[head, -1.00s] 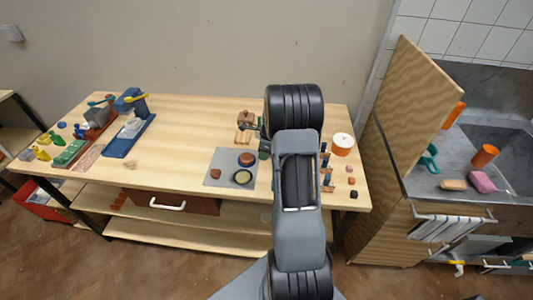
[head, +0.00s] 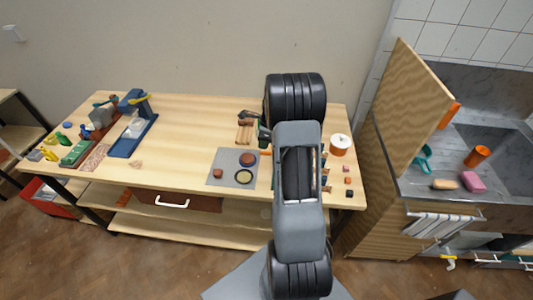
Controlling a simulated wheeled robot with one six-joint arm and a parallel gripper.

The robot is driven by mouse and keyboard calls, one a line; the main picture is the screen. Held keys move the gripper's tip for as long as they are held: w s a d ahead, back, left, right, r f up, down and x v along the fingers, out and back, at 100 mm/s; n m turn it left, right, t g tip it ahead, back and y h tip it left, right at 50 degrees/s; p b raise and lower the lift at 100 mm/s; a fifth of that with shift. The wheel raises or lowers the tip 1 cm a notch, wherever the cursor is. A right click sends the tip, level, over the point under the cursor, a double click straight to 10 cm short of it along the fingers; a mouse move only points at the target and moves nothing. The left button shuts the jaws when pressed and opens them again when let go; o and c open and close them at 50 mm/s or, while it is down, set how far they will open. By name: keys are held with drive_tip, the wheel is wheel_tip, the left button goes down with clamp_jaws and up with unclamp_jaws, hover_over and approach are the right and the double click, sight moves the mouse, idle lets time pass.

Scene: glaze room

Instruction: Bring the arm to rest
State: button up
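My arm (head: 297,200) rises through the middle of the head view, in front of the workbench (head: 185,175). Its upper dark joint stands against the wall at the bench's back edge. My gripper (head: 248,116) shows only as a small dark part left of the arm, over the back of the bench. Most of it is hidden behind the arm, and its opening cannot be made out. Wooden blocks (head: 244,135) lie close below it in the picture; whether they touch is unclear.
A grey mat (head: 217,178) with small round pieces lies left of the arm. An orange pot (head: 340,146) with a white lid stands right of it. A blue stand (head: 122,147) is at left. A tall wooden panel (head: 405,105) stands before the sink (head: 490,150).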

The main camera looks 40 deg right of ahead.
idle(0.3)
drive_tip(key=shift+n, duration=0.8)
drive_tip(key=s+a+r+n+t+b, duration=0.1)
drive_tip(key=s+a+r+n, duration=0.3)
drive_tip(key=s+a+n, duration=0.2)
drive_tip(key=s+a+r+n+t+h+b, duration=0.1)
drive_tip(key=s+a+r+n+b, duration=0.1)
drive_tip(key=s+a+r+n, duration=0.3)
drive_tip(key=s+a+r+n+t+b, duration=0.1)
drive_tip(key=s+a+r+n, duration=0.3)
drive_tip(key=s+a+n, duration=0.3)
drive_tip(key=a+n, duration=0.5)
drive_tip(key=n, duration=0.2)
drive_tip(key=shift+a+r+h, duration=0.3)
drive_tip(key=shift+r, duration=0.1)
drive_tip(key=shift+s, duration=0.1)
